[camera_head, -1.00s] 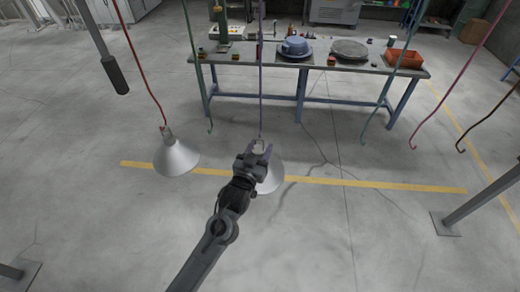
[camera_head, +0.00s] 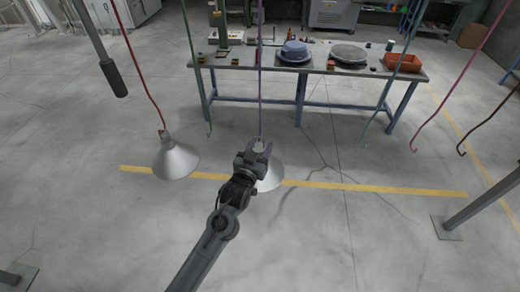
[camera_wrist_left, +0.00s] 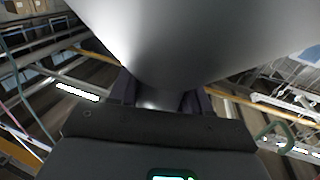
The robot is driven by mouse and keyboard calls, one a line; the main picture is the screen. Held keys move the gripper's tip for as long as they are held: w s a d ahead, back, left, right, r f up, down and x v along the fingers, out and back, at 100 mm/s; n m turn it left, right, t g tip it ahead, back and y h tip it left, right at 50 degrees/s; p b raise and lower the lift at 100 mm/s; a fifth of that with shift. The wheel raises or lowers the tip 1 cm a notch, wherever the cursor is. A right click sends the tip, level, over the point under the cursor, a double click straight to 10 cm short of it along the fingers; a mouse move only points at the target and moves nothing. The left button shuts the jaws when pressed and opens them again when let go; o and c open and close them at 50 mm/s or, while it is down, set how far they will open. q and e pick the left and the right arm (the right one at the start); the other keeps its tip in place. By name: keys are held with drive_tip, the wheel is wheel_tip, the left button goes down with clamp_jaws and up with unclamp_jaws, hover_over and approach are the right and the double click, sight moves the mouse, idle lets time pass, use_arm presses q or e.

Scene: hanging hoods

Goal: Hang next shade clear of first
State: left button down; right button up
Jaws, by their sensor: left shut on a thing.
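The first shade (camera_head: 175,160), a pale grey metal cone, hangs from the red cord (camera_head: 144,75) at left. A second grey shade (camera_head: 271,174) is partly hidden behind my left gripper (camera_head: 256,150). The gripper is shut on the neck of this second shade. In the left wrist view the cone (camera_wrist_left: 190,35) fills the top, with its narrow end between the fingers (camera_wrist_left: 160,103). The purple cord (camera_head: 260,85) comes down to the top of the second shade; I cannot tell whether its hook is engaged. The two shades are apart. My right gripper is not in view.
A workbench (camera_head: 240,58) stands behind, with a blue basin (camera_head: 295,50) and an orange bin (camera_head: 405,63). The floor around is clear.

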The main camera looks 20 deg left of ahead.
use_arm(q)
drive_tip(key=shift+w, duration=0.2)
idle(0.3)
drive_tip(key=shift+w+a, duration=0.1)
drive_tip(key=shift+w, duration=0.05)
drive_tip(key=shift+w+a+b, duration=0.15)
drive_tip(key=shift+w+b, duration=0.2)
drive_tip(key=shift+w, duration=0.2)
drive_tip(key=shift+w+a+b, duration=0.15)
drive_tip(key=shift+w+b, duration=0.2)
drive_tip(key=shift+w, duration=0.2)
drive_tip(key=shift+f, duration=0.45)
drive_tip(key=shift+f+b, duration=0.7)
drive_tip(key=shift+f, duration=0.2)
